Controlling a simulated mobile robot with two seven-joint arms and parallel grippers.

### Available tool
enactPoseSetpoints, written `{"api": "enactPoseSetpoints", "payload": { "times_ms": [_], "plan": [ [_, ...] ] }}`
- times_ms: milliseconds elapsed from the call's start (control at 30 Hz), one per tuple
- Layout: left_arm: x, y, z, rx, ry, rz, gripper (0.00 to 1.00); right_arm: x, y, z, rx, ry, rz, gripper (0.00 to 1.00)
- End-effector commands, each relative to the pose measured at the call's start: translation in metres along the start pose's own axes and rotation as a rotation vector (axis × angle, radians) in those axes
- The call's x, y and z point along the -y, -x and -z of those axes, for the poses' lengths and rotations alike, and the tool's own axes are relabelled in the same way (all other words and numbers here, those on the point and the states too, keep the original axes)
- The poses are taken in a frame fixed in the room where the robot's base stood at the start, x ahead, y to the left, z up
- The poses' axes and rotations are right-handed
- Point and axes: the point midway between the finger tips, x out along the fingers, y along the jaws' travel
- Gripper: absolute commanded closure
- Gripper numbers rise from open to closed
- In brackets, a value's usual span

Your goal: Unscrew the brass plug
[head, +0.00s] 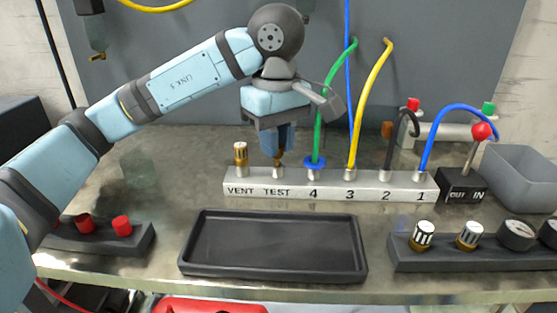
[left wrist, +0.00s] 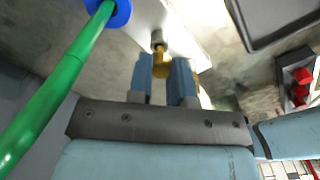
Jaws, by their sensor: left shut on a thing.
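The silver manifold block (head: 330,191) lies across the bench with ports marked VENT, TEST, 4, 3, 2 and 1. The brass plug (head: 278,160) stands upright at the TEST port, its upper part hidden by my fingers. My left gripper (head: 278,148) points down over TEST and is shut on the plug. In the left wrist view the brass plug (left wrist: 160,68) shows between the two blue fingers (left wrist: 162,80), in line with its silver port. I cannot tell whether its thread is still engaged. My right gripper is not in view.
A brass and white fitting (head: 240,154) stands on VENT, close left of my gripper. The green hose (head: 328,105) rises close on the right at port 4. An empty black tray (head: 272,245) lies in front. A lever box (head: 462,186) and grey bin (head: 520,175) are at right.

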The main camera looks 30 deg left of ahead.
Motion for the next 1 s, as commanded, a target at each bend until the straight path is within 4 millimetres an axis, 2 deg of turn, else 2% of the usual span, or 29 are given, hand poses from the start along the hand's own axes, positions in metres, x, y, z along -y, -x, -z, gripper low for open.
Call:
{"api": "enactPoseSetpoints", "payload": {
  "times_ms": [700, 1000],
  "plan": [
    [0.0, 0.032, 0.0, 0.0, 0.0, 0.0, 1.0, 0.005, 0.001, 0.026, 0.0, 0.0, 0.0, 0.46],
    [0.0, 0.032, 0.0, 0.0, 0.0, 0.0, 1.0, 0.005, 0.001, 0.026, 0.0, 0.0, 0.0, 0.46]
  ]
}}
